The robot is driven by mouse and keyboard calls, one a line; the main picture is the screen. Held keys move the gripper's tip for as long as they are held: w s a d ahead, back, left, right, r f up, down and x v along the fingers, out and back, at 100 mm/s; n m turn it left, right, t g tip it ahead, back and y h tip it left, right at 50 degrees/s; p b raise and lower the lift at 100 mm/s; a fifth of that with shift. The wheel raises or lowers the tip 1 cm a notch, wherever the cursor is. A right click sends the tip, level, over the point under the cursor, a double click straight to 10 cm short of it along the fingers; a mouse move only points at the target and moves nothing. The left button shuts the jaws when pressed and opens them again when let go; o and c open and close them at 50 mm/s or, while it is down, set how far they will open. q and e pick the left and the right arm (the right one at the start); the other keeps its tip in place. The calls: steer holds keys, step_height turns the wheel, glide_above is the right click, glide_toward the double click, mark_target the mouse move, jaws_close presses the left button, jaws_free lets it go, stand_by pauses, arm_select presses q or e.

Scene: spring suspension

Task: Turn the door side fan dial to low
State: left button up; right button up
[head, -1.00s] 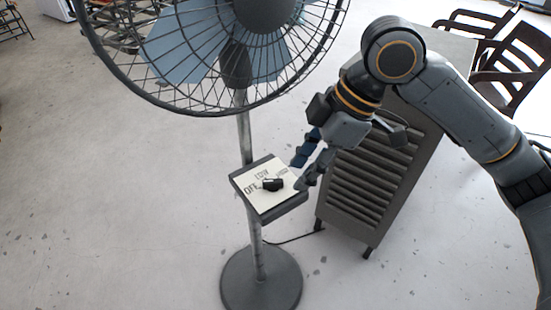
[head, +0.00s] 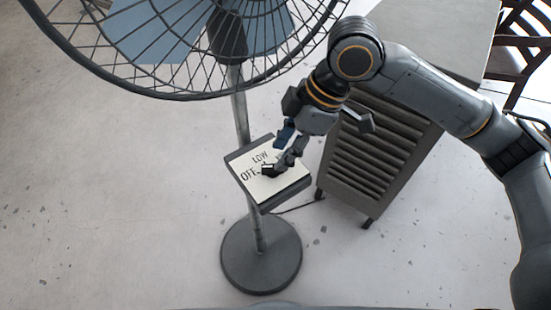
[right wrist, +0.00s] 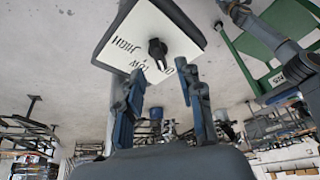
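The fan's control panel is a white plate in a dark frame (head: 240,160) on the stand, marked OFF and LOW in the head view. The black dial (right wrist: 157,50) sits on this plate in the right wrist view, where HIGH and LOW read upside down. Its pointing direction is unclear. My right gripper (head: 280,160) is over the panel with its fingers close to the dial and partly covering the plate. In the right wrist view its fingers (right wrist: 159,73) are apart, with the dial just beyond and between the tips; contact cannot be told. My left gripper is out of view.
The fan's wire cage (head: 180,90) hangs above the panel, on a pole with a round base (head: 262,270). A grey louvred cabinet (head: 370,160) stands right of the stand, under my right arm. A wooden chair (head: 515,50) is behind. The floor at left is clear.

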mark_target(273, 166)
steer(key=x, duration=0.3)
steer(key=shift+a+f, duration=0.1)
steer(key=shift+f, duration=0.25)
steer(key=shift+a+f, duration=0.1)
steer(key=shift+f, duration=0.2)
steer(key=shift+c, duration=0.2)
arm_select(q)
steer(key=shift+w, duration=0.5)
arm_select(e)
jaws_close()
